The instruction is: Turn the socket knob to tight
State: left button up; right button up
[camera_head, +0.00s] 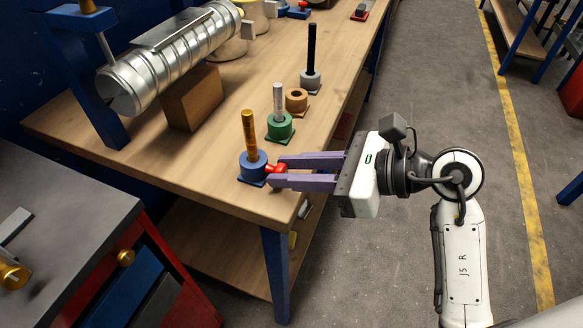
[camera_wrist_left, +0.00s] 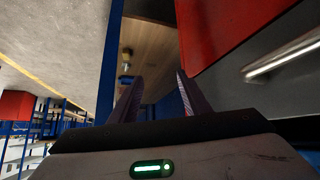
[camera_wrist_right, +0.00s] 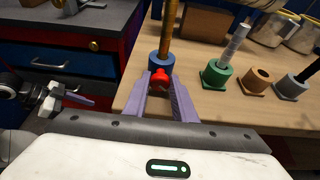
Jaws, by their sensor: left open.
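The red socket knob (camera_head: 276,168) sticks out from the side of a blue socket (camera_head: 252,167), which holds an upright brass rod (camera_head: 249,134) near the bench's front corner. My right gripper (camera_head: 272,174) reaches in from the right with its purple fingers on both sides of the knob. The right wrist view shows the knob (camera_wrist_right: 160,78) between its fingertips, which look closed on it. My left gripper (camera_wrist_left: 160,84) is open and empty in the left wrist view; it also shows small at the left of the right wrist view (camera_wrist_right: 80,98), away from the bench.
On the wooden bench (camera_head: 225,195), a green socket (camera_head: 280,127), an orange-brown one (camera_head: 297,100) and a grey one (camera_head: 310,80) stand behind the blue one. A silver spiral duct (camera_head: 180,55) rests at the back left by a wooden block (camera_head: 193,98). A red-and-blue cabinet (camera_head: 125,285) is at left.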

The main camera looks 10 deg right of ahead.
jog(key=shift+c, duration=1.1)
jog(key=shift+d+r+m+g+p, duration=0.15)
jog(key=shift+m+g+p, duration=0.3)
jog(key=shift+p, duration=0.4)
jog(key=shift+w+m+y+p, duration=0.1)
jog(key=shift+m+y+p, duration=0.3)
jog(key=shift+m, duration=0.05)
jog(key=shift+w+f+m+g+y+p, duration=0.1)
jog(key=shift+f+m+g+y+p, duration=0.2)
jog(key=shift+m+g, duration=0.4)
jog(key=shift+m, duration=0.3)
pick_arm(q)
jog(key=shift+s+a+r, duration=0.15)
jog(key=shift+a+r, duration=0.1)
jog(key=shift+r, duration=0.2)
jog(key=shift+s+a+r, duration=0.15)
jog(key=shift+a+r, duration=0.1)
jog(key=shift+r, duration=0.2)
pick_arm(e)
jog(key=o, duration=1)
pick_arm(q)
jog(key=shift+d, duration=0.1)
pick_arm(e)
jog(key=shift+o, duration=0.2)
